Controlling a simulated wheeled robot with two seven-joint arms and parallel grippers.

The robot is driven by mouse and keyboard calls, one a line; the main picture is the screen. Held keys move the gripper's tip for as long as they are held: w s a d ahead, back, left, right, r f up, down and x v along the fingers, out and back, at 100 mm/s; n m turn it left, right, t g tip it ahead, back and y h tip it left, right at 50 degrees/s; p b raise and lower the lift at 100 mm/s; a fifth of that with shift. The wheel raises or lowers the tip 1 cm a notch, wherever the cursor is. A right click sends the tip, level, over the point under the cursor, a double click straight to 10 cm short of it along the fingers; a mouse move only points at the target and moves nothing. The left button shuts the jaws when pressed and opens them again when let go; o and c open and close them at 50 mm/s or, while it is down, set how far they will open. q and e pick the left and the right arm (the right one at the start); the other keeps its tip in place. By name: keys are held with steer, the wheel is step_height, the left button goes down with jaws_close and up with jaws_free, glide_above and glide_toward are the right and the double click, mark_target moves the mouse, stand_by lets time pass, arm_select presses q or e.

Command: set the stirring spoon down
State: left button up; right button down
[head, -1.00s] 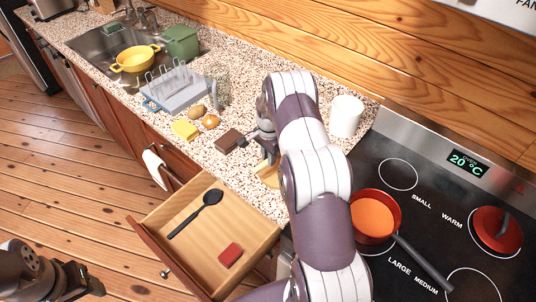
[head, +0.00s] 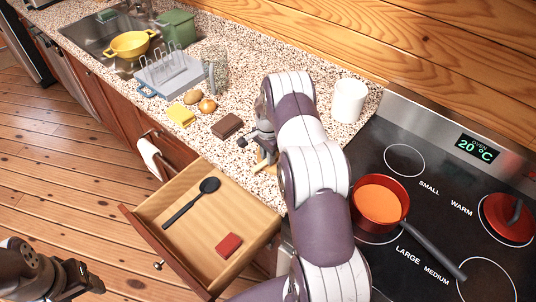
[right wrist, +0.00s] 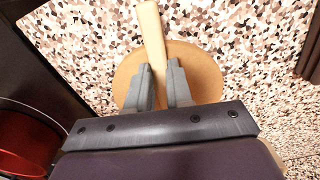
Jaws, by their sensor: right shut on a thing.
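The stirring spoon (right wrist: 150,30) has a pale wooden handle, which runs up from between my right fingers in the right wrist view. My right gripper (right wrist: 160,85) is shut on it, over a round tan wooden disc (right wrist: 205,72) on the speckled counter. The spoon's lower end is hidden behind the gripper, and I cannot tell whether it touches the disc. In the head view my right gripper (head: 264,140) is partly hidden by my arm. My left gripper (head: 80,280) is at the lower left, away from the counter; its jaws are unclear.
An open drawer (head: 190,225) holds a black spoon (head: 190,203) and a red block (head: 229,245). A red pot (head: 380,203) of orange contents is on the stove. A white canister (head: 348,100), brown block (head: 227,125), yellow sponge (head: 181,116) and dish rack (head: 172,77) stand on the counter.

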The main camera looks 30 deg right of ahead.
steer(key=shift+w+f+b, duration=0.1)
steer(key=shift+f+b, duration=0.2)
steer(key=c, duration=0.9)
jaws_free()
steer(key=shift+c, duration=0.2)
steer(key=shift+r, duration=0.3)
step_height(320, 180, up, 12)
steer(key=b, duration=0.3)
steer(key=shift+r, duration=0.1)
